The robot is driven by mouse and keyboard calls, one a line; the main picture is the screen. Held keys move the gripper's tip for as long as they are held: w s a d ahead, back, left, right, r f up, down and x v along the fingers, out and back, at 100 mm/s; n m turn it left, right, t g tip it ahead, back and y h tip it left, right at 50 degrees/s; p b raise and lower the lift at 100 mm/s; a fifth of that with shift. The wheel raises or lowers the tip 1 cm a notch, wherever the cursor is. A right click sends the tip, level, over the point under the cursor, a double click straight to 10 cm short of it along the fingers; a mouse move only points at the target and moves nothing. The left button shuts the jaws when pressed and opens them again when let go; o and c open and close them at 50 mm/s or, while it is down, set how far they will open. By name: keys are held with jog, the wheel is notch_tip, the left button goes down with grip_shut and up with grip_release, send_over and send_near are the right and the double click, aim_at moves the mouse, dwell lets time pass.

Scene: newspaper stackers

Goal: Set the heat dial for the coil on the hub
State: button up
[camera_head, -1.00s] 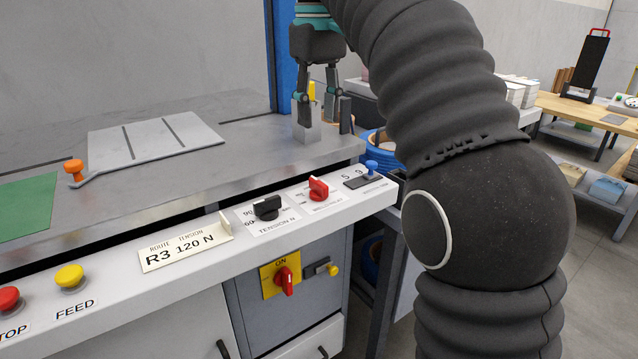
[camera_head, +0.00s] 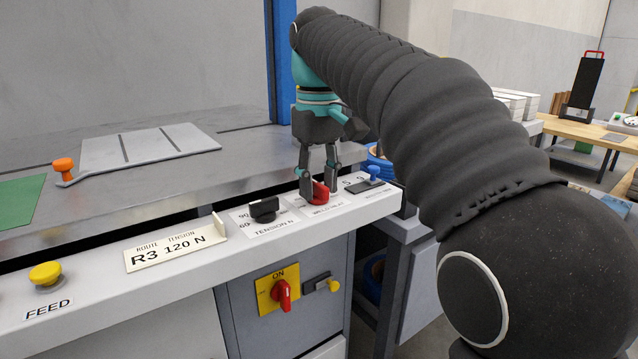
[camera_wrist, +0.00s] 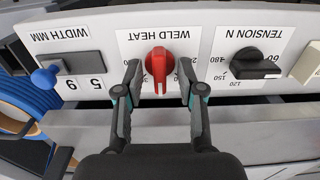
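The red weld heat dial (camera_head: 320,193) is on the white sloped panel; in the wrist view it is the red knob (camera_wrist: 159,68) on a label reading WELD HEAT. Its pointer is in line with the fingers in that view, and the scale numbers are partly hidden. My gripper (camera_head: 319,183) is down at the dial, one finger on each side. In the wrist view, my gripper (camera_wrist: 160,72) is open with small gaps between fingertips and knob. Blue coil-like rings (camera_head: 378,160) show behind the panel's right end, and at the left of the wrist view (camera_wrist: 22,105); the hub is not clearly visible.
The black TENSION N dial (camera_head: 264,209) stands left of the red one. The WIDTH MM slider with a blue knob (camera_head: 374,173) is close on the right. A card reading R3 120 N (camera_head: 174,245) stands left. A red ON switch (camera_head: 282,292) is below.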

grip_shut()
jog(key=shift+r+p, duration=0.1)
jog(key=shift+p, duration=0.25)
jog(key=shift+r+m+p, duration=0.1)
jog(key=shift+m+p, duration=0.5)
jog(key=shift+m, duration=0.1)
jog(key=shift+m+p, duration=1.1)
jog(key=shift+m, duration=0.1)
jog(key=shift+m+p, duration=1.8)
jog(key=shift+m, duration=0.7)
jog(key=shift+f, duration=0.2)
